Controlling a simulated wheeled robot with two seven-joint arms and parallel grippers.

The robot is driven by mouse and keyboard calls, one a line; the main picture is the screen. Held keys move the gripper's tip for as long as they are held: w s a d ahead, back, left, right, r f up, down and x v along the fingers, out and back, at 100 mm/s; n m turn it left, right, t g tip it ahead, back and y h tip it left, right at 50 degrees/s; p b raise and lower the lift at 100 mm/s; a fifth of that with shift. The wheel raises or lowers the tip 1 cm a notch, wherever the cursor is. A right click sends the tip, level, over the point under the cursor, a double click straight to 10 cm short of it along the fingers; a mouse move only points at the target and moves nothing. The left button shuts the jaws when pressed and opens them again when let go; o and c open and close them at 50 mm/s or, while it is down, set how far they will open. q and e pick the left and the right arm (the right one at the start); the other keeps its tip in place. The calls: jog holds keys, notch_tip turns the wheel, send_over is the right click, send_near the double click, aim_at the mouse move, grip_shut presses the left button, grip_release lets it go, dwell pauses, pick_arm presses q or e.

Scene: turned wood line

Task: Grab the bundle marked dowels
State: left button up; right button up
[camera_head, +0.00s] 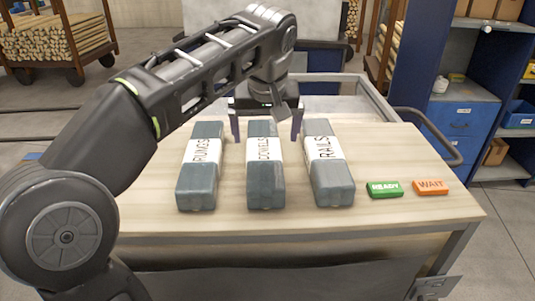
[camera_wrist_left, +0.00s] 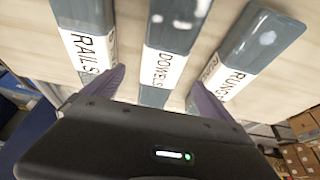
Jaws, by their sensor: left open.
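The bundle marked DOWELS (camera_head: 265,181) is a grey-blue wrapped block with a white label, lying in the middle of three on the wooden table. It also shows in the left wrist view (camera_wrist_left: 176,48). My left gripper (camera_head: 266,128) is open above its far part, with one finger to each side. In the left wrist view the fingers (camera_wrist_left: 153,90) point toward the gaps beside the DOWELS bundle, and nothing is held. The gripper body hides the bundle's far end in the wrist view. My right gripper is not in view.
The RUNGS bundle (camera_head: 196,186) lies to the left and the RAILS bundle (camera_head: 332,181) to the right, with narrow gaps between. A green READY block (camera_head: 384,190) and an orange WAIT block (camera_head: 431,188) lie farther right. The table's front strip (camera_head: 300,218) is clear.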

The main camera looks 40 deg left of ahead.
aim_at(264, 149)
pick_arm(q)
jog(key=shift+b+x, duration=0.8)
jog(key=shift+x, duration=0.65)
jog(key=shift+w, duration=0.15)
jog(key=shift+r, duration=0.1)
jog(key=shift+a+f, duration=0.1)
jog(key=shift+f, duration=0.2)
jog(key=p+x, duration=0.1)
jog(key=x, duration=0.2)
jog(key=shift+a+f, duration=0.2)
jog(key=shift+a, duration=0.05)
jog(key=shift+w+a+f, duration=0.15)
jog(key=shift+w+f, duration=0.05)
jog(key=shift+f, duration=0.35)
jog(key=shift+c, duration=0.3)
